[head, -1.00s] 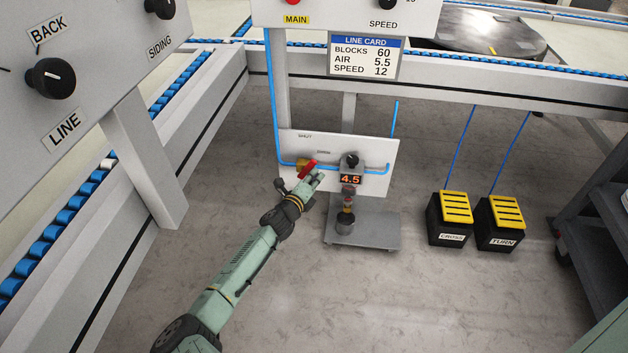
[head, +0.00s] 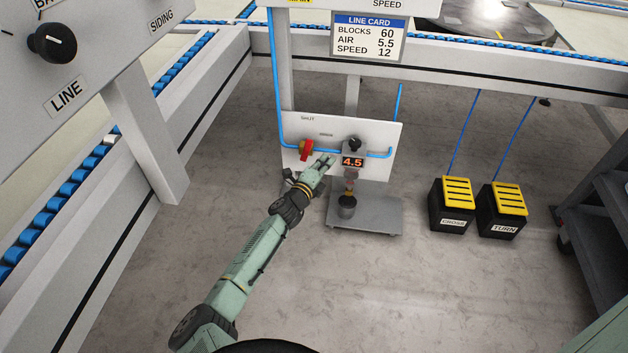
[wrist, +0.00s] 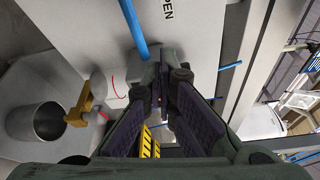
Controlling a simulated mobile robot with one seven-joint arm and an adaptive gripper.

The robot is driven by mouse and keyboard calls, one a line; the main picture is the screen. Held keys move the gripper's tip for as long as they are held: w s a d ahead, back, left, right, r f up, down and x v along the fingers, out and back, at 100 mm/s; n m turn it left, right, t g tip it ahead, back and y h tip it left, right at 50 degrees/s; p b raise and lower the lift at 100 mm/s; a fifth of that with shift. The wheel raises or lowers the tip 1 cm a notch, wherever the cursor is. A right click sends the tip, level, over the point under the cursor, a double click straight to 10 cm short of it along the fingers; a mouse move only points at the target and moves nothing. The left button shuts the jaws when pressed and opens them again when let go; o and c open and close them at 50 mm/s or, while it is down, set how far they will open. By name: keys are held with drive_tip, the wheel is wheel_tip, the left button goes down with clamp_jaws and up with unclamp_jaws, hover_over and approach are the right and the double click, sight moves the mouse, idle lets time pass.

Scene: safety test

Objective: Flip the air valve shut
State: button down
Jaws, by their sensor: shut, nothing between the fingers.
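The air valve has a red handle (head: 306,150) on a brass body, on the left of the white panel (head: 372,128) in the head view. The handle stands close to upright, slightly tilted, across the blue pipe. SHUT is printed above the valve, with a smaller label to its right. My gripper (head: 327,161) is shut and empty, just right of the handle and apart from it in the picture. In the wrist view my gripper (wrist: 163,90) points along the panel; the red handle cannot be made out there.
A display (head: 353,161) reading 4.5, with a black knob above, sits right of my fingertips. Below are a brass fitting (wrist: 82,105), a metal cup (wrist: 37,121) and a grey base plate (head: 375,212). Two pedals (head: 452,205) stand right. Open floor lies in front.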

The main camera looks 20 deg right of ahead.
drive_tip(key=p+v, duration=0.2)
drive_tip(key=v, duration=0.7)
drive_tip(key=shift+r, duration=0.15)
drive_tip(key=shift+w, duration=0.1)
